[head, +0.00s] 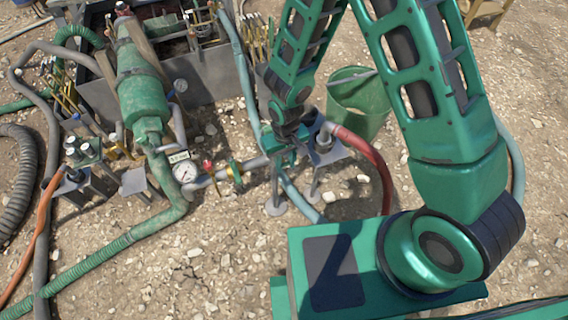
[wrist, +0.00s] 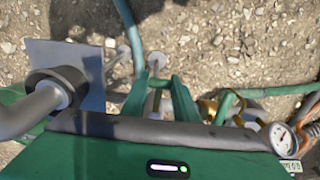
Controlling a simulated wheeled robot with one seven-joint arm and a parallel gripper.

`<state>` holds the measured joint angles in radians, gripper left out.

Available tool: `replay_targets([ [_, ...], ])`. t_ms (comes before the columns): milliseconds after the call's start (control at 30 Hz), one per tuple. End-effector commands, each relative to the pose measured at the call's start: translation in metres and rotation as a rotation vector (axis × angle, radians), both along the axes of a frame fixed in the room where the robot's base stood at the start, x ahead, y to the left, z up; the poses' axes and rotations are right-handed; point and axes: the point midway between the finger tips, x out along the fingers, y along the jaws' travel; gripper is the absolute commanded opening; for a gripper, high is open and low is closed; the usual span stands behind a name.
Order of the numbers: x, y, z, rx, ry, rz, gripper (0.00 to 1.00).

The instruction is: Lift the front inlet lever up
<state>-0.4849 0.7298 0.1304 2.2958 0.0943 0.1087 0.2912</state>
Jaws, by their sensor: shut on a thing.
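My gripper (head: 284,152) is low at the pipework, beside the red hose joint, left of the green bucket. In the wrist view its two green fingers (wrist: 158,98) point down and away, with a narrow grey part between them. The gripper is shut on this part, which I take to be the front inlet lever; its shape and angle are mostly hidden by the fingers and wrist. Left of the gripper, a brass valve (head: 238,174) and a red handle (head: 209,167) sit on the pipe run.
A pressure gauge (head: 185,171) stands left of the valves and shows in the wrist view (wrist: 281,138). A red hose (head: 368,155) curves right of the gripper. A green bucket (head: 358,100) stands behind it. The grey tank (head: 220,80) and green cylinder (head: 139,85) are at the back left. Stony ground surrounds these.

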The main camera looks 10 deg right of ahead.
Motion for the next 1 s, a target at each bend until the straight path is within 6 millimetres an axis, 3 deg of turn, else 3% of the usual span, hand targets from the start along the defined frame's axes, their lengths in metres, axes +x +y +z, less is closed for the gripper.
replay_targets([
  [1000,0.008,0.001,0.02,0.0,-0.003,-0.001,0.12],
])
